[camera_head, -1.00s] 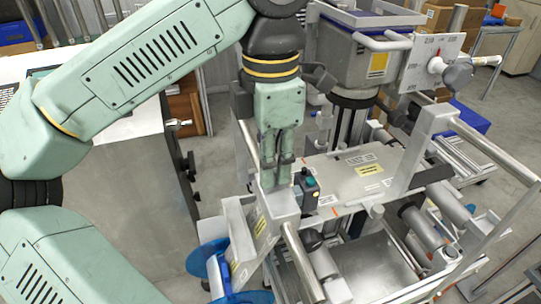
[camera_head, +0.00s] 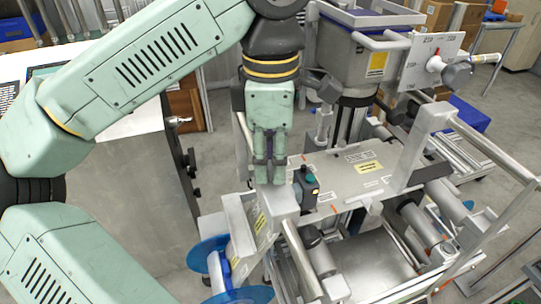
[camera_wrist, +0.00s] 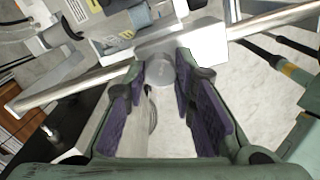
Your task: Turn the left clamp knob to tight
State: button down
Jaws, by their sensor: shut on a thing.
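My gripper (camera_head: 268,178) points down at the left end of the machine's frame, over a light metal block. In the wrist view my gripper (camera_wrist: 161,75) has its two dark-padded fingers on either side of a round grey knob (camera_wrist: 161,72), which sits between the fingertips at the end of a light block. The fingers are closed on this left clamp knob. In the head view the fingers hide the knob. I cannot read any tightness mark on it.
A small black box with a green button (camera_head: 306,186) stands just right of my fingers. Blue reel discs (camera_head: 208,252) are at the lower left. Metal rails (camera_head: 300,258) run close by. A grey hopper (camera_head: 362,60) stands behind. A bare floor patch (camera_head: 220,165) lies to the left.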

aim_at(270, 166)
jog(key=c, duration=1.3)
grip_release()
notch_tip(270, 166, up, 8)
jog(key=shift+f, duration=0.2)
jog(key=shift+d, duration=0.1)
